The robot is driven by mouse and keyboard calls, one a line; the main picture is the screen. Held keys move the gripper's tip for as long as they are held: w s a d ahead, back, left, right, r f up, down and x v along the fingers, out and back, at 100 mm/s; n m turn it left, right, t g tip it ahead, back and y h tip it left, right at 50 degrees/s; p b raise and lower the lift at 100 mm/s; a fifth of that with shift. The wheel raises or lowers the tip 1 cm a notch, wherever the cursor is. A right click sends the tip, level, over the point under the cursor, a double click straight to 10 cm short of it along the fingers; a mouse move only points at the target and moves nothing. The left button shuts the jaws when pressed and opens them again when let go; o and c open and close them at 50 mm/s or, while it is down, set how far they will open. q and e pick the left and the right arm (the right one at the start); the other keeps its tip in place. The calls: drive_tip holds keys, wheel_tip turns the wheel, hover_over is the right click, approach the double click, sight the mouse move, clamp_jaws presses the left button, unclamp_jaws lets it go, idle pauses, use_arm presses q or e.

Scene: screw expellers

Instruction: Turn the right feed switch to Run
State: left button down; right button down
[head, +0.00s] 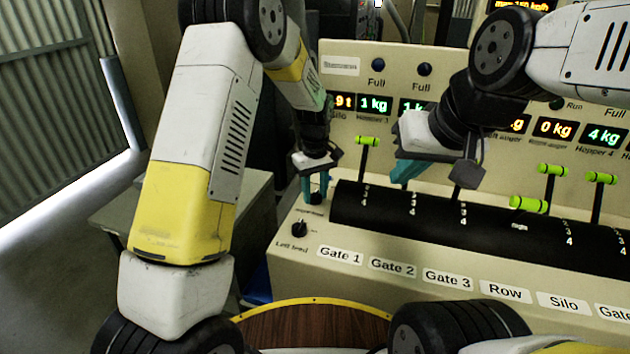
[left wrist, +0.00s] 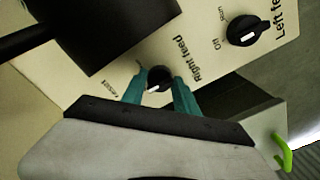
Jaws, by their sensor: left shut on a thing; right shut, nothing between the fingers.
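The right feed switch is a black round knob (left wrist: 158,74) with a white pointer mark, beside the "Right feed" label in the left wrist view. My left gripper (left wrist: 160,92) has its two teal fingers on either side of this knob and is shut on it. The pointer mark faces the lower left of that view; the small position label on that side is too blurred to read. In the head view, my left gripper (head: 315,190) points down at the panel's left end, and its fingers partly hide the knob. My right gripper (head: 402,174) is shut and empty, above the black lever drum.
The left feed switch (head: 299,228) sits just in front of the right one; it also shows in the left wrist view (left wrist: 248,31). Green-handled levers (head: 368,141) rise from the black drum (head: 480,222). Labels such as Gate 1 (head: 340,256) line the sloping front.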

sight(315, 193)
use_arm(q)
drive_tip(key=shift+m, duration=0.3)
drive_tip(key=m, duration=1.1)
drive_tip(key=shift+m, duration=0.3)
idle(0.3)
drive_tip(key=c, duration=0.9)
unclamp_jaws()
drive_tip(key=shift+c, duration=0.2)
drive_tip(key=shift+r, duration=3.95)
